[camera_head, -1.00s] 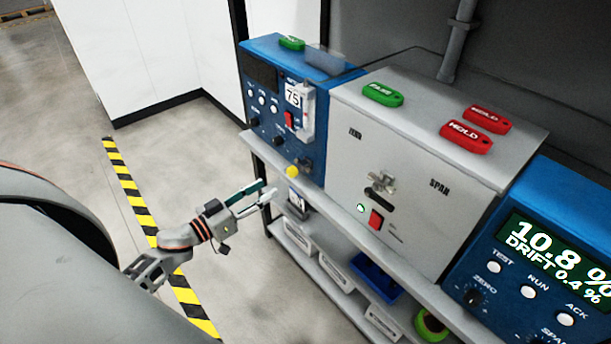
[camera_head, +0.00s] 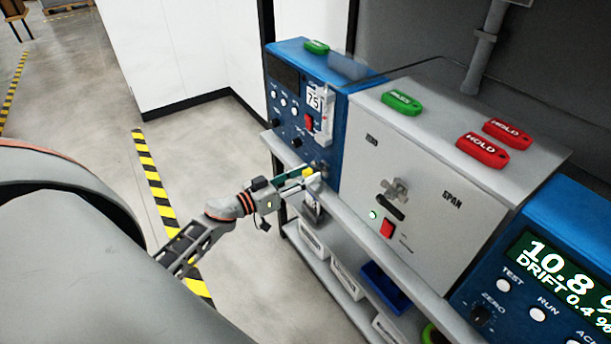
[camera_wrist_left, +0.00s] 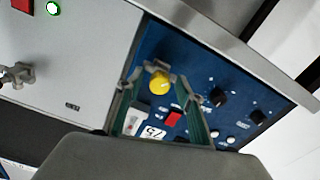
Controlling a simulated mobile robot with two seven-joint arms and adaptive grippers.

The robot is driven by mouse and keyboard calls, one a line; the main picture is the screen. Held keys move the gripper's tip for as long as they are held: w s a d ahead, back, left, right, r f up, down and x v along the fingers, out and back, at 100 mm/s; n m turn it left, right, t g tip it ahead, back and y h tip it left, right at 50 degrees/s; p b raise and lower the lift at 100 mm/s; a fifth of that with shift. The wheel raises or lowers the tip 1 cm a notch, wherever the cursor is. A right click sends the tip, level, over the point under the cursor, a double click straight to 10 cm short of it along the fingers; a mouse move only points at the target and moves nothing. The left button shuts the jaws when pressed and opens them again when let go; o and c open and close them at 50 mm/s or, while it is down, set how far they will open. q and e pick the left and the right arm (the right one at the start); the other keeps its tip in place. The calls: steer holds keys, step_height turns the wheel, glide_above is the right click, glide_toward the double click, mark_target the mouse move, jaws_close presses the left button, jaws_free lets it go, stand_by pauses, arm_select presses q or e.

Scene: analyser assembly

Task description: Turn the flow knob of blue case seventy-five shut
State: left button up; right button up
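The blue case (camera_head: 336,135) bears a white label reading 75 (camera_head: 314,99) and stands at the left end of the shelf. A yellow knob (camera_head: 308,172) sits low on its front; it also shows in the left wrist view (camera_wrist_left: 159,85). My left gripper (camera_head: 312,177) is open at the case front. In the left wrist view its two green-padded fingers (camera_wrist_left: 161,88) stand on either side of the yellow knob, with a gap seen on both sides. Whether the tips reach past the knob I cannot tell. My right gripper is not in view.
A red switch (camera_head: 309,122) and several black knobs are on the same panel. A grey cabinet (camera_head: 430,190) stands to the right, with a second blue case (camera_head: 570,225) beyond it. Bins (camera_head: 346,281) sit on the lower shelf.

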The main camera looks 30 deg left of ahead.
arm_select(q)
steer(key=shift+w, duration=0.1)
jaws_close()
